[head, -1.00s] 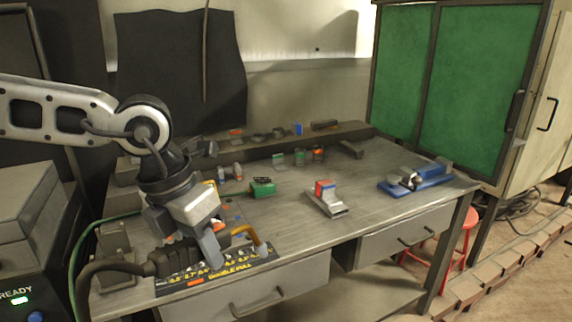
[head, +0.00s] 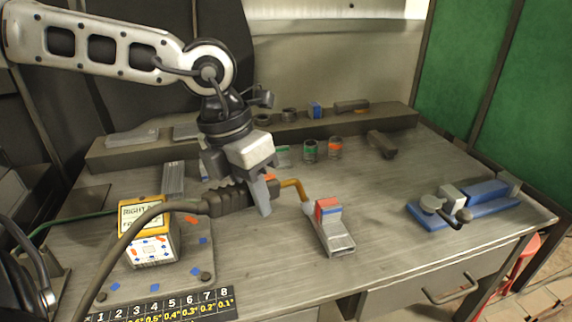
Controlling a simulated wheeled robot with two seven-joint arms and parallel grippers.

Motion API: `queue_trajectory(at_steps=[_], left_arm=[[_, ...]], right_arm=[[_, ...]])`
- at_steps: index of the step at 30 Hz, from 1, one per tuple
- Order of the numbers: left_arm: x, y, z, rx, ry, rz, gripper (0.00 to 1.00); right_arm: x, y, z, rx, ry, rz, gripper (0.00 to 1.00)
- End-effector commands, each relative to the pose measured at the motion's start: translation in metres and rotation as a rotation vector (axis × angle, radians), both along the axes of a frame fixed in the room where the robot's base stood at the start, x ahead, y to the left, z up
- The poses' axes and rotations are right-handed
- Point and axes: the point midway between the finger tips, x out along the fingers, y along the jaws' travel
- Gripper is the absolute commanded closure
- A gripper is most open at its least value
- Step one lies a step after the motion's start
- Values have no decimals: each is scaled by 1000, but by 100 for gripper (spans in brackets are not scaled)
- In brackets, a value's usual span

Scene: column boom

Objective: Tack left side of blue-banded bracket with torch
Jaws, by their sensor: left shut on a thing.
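My left gripper (head: 264,193) is shut on the torch (head: 228,201), around the front of its dark handle. The torch's orange neck (head: 293,185) points right, and its pale tip (head: 308,208) is at the left side of a small bracket (head: 329,212) with red and blue bands. I cannot tell whether the tip touches it. The bracket stands on the far end of a grey metal channel piece (head: 338,241) on the bench. A dark cable runs from the torch to the lower left. My right gripper is not in view.
A blue clamp fixture (head: 480,196) stands at the bench's right. A yellow-topped box (head: 150,238) stands at the left, behind a numbered strip (head: 165,305). A raised shelf (head: 370,122) with small parts runs along the back. The bench between bracket and clamp is clear.

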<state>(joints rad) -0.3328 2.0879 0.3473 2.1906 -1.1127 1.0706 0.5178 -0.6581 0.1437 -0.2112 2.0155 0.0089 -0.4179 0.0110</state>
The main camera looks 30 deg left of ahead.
Motion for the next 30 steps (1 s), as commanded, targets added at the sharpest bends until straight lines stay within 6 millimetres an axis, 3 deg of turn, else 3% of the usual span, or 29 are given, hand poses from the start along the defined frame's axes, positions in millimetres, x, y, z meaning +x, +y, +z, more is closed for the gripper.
queue_trajectory(at_steps=[5, 21, 30], left_arm=[[1, -1, -5, 0, 0, -1, 94], [11, -10, -48, 0, -1, 0, 94], [13, -12, -55, 0, -2, -1, 94]], right_arm=[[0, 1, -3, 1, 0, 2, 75], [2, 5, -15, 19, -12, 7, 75], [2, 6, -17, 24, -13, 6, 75]])
